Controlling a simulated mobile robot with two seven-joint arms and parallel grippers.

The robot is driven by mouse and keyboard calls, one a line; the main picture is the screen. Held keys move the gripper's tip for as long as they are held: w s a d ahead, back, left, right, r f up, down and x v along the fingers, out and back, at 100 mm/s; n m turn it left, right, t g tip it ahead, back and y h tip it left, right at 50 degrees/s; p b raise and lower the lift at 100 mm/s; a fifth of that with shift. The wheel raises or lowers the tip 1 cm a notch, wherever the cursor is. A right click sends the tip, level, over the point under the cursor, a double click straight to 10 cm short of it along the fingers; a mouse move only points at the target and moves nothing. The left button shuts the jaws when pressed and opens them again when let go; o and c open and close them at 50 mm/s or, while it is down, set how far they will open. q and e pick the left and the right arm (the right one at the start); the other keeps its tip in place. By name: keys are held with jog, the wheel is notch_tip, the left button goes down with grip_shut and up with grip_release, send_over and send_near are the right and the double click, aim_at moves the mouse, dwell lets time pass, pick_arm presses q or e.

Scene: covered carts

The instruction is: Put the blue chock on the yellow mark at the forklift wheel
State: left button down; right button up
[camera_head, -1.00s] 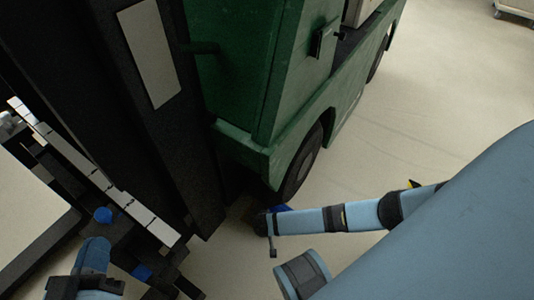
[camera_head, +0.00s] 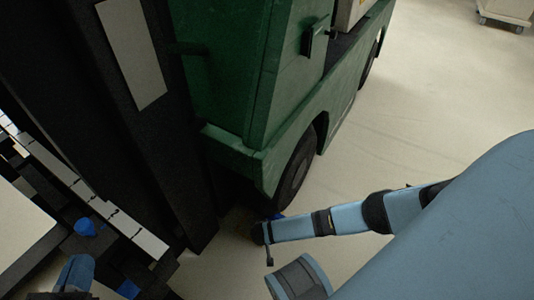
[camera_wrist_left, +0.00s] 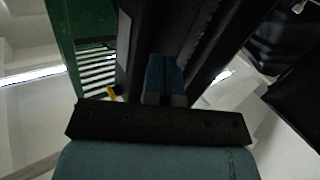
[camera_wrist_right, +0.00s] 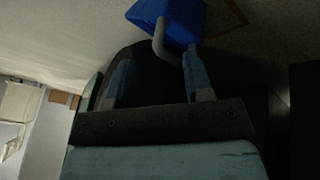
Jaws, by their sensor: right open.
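The blue chock (camera_wrist_right: 168,14) lies on the floor at the top of the right wrist view, with a grey bent handle (camera_wrist_right: 164,42). In the head view only a bit of the chock (camera_head: 279,215) shows, beside the forklift wheel (camera_head: 296,172). My right gripper (camera_wrist_right: 160,80) is open at the chock, with the handle's end close to its right finger; I cannot tell whether they touch. A brownish-yellow line (camera_wrist_right: 238,12) beside the chock may be the yellow mark. My left gripper (camera_head: 75,272) is at the lower left; its fingers (camera_wrist_left: 164,80) are together, apparently empty.
The green forklift (camera_head: 235,80) and its dark mast (camera_head: 165,140) fill the upper left. A pale cart (camera_head: 505,10) stands at the far top right. The floor (camera_head: 410,120) right of the forklift is clear.

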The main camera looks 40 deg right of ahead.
jog(key=b+x, duration=0.2)
jog(key=x, duration=0.3)
jog(key=shift+a, duration=0.1)
jog(key=shift+w+d+f+b, duration=0.2)
jog(key=shift+d+f+b, duration=0.1)
jog(key=shift+f+b, duration=0.3)
pick_arm(q)
jog(key=w+m, duration=0.1)
jog(key=a+m+t, duration=0.1)
jog(key=shift+w+a+r+m+h, duration=0.1)
jog(key=shift+w+r+m+h, duration=0.25)
jog(key=shift+w+m+h, duration=0.05)
pick_arm(e)
grip_shut()
